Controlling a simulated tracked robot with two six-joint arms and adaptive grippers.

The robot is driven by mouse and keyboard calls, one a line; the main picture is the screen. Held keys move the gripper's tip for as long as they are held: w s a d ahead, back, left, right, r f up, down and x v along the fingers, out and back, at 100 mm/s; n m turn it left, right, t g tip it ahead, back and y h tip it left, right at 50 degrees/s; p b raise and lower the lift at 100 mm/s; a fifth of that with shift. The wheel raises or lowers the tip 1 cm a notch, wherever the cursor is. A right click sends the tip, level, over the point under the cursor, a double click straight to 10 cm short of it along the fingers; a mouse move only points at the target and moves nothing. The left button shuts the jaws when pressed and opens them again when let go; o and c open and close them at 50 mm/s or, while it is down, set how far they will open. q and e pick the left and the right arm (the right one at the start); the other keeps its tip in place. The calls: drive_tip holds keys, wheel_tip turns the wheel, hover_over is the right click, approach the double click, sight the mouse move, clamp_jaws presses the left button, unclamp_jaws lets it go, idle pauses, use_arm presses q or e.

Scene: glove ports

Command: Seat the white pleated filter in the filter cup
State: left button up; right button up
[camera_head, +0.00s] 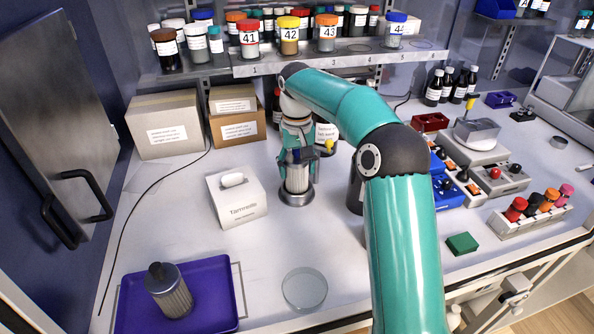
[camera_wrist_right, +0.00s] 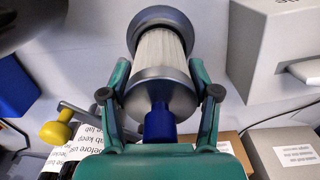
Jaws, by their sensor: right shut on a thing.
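The white pleated filter (camera_head: 297,178) has a grey end cap and a blue knob. It stands upright in my right gripper (camera_head: 297,156), whose fingers are closed around its capped upper end. In the right wrist view, the filter (camera_wrist_right: 161,52) shows between the two fingers of the gripper (camera_wrist_right: 160,80). The filter cup (camera_head: 297,197) is a low grey metal ring on the bench directly under the filter; its rim (camera_wrist_right: 165,13) also shows in the wrist view. The filter's lower end meets the rim, but I cannot tell how deep it sits. My left gripper is out of view.
A used-looking grey filter (camera_head: 168,290) stands on a purple tray (camera_head: 215,305) at front left. A white tissue box (camera_head: 238,200) is left of the cup. A glass dish (camera_head: 305,289) lies in front. Cardboard boxes (camera_head: 168,125) and a jar shelf (camera_head: 330,60) stand behind.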

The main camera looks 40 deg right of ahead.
drive_tip(key=shift+f, duration=0.45)
drive_tip(key=shift+f, duration=0.1)
drive_tip(key=o, duration=1.3)
wheel_tip(320, 180, up, 12)
drive_tip(key=p, duration=0.2)
drive_tip(key=shift+p, duration=0.4)
